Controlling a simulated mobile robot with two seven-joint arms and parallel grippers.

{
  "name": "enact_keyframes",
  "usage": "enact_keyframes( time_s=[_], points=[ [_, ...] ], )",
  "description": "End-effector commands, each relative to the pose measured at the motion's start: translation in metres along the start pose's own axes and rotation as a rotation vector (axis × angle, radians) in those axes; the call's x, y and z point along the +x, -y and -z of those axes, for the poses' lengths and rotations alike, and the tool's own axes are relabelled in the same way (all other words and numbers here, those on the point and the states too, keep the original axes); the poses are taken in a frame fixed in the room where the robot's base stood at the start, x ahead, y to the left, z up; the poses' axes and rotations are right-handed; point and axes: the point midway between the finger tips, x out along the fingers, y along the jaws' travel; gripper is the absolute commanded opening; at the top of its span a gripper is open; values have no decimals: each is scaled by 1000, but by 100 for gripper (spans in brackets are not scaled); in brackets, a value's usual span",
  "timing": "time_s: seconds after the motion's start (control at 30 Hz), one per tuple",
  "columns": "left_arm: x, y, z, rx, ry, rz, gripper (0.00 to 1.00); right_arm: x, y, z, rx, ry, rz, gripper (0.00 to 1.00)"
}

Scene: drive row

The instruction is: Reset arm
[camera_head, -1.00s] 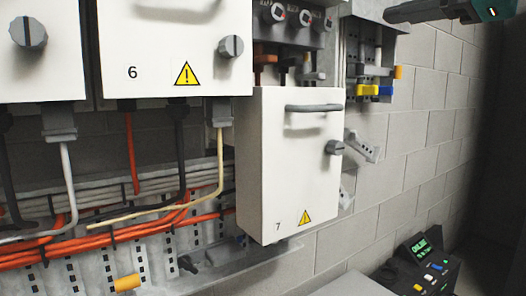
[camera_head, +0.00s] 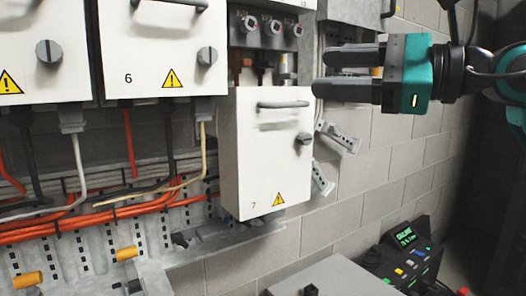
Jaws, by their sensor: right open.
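My right gripper (camera_head: 322,73) is at the upper right of the head view, with its arm coming in from the right edge. Its two dark fingers point left and are apart, with nothing between them. It appears in front of the block wall, to the right of the upper part of the white drive unit 7 (camera_head: 255,165). I cannot tell how far it is from the unit in depth. Unit 7 has a grey handle at its top and a dark knob at its right side. My left gripper is not in view.
White unit 6 (camera_head: 150,62) hangs to the left, with orange, black and pale cables below it. Two grey brackets (camera_head: 338,137) stick out right of unit 7. A dark device with a green display (camera_head: 404,236) stands at the lower right. A grey surface (camera_head: 335,277) lies at the bottom.

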Motion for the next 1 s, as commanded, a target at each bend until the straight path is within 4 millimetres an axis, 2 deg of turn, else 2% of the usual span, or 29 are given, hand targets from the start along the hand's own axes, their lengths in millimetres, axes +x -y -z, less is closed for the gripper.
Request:
enact_keyframes(
  time_s=[0.03,0.13,0.37,0.47,0.67,0.77,0.87,0.97,1.0],
  points=[
    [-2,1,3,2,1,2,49,9,-12,10,129,58,-31,57],
    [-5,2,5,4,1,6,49,20,-31,25,400,183,-67,57],
    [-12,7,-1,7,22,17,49,25,-60,72,1070,434,-60,57],
    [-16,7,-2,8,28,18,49,21,-70,103,1373,530,-16,57],
    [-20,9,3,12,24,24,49,3,-103,183,1980,704,159,57],
    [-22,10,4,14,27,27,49,-11,-133,229,2275,786,296,57],
    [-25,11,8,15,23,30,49,-30,-174,274,2558,866,470,57],
    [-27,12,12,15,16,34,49,-52,-228,314,2821,944,688,57],
    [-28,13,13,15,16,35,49,-62,-252,328,-2853,-956,-770,57]
  ],
)
